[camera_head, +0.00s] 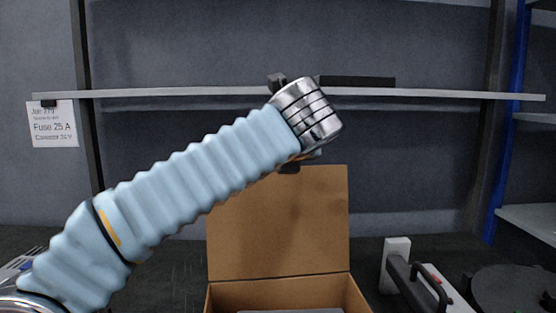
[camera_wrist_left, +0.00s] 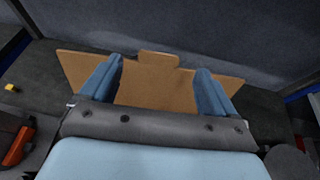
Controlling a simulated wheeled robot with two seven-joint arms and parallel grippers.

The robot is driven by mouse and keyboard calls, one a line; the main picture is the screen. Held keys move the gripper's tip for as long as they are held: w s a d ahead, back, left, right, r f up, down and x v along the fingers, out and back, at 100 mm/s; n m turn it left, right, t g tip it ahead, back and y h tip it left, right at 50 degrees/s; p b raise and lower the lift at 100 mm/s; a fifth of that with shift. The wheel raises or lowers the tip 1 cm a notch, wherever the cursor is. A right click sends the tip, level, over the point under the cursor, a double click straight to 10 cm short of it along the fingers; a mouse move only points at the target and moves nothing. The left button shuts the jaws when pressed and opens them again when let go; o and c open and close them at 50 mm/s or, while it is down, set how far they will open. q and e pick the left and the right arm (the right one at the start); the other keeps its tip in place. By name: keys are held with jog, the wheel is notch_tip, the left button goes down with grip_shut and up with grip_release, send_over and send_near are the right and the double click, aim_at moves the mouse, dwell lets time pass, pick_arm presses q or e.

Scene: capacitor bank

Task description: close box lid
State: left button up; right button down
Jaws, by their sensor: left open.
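A brown cardboard box (camera_head: 290,294) stands low in the middle of the head view, its lid (camera_head: 279,225) raised upright at the back. Something dark grey shows inside the box. My left arm comes in from the left, and its metal wrist is above the lid. The left gripper is mostly hidden behind the wrist there. In the left wrist view the left gripper (camera_wrist_left: 157,82) is open, its two blue fingers apart. Brown cardboard (camera_wrist_left: 158,88) with a small tab shows between and outside the fingers; whether they touch it, I cannot tell. My right gripper is not in view.
A shelf rail (camera_head: 430,94) crosses behind the box, with a dark bar on it. A red object (camera_wrist_left: 18,146) lies left in the wrist view.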

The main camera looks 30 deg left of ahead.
aim_at(278, 187)
pick_arm(q)
jog(key=x, duration=0.5)
jog(key=shift+c, duration=0.3)
jog(key=c, duration=1.4)
jog(key=shift+c, duration=0.3)
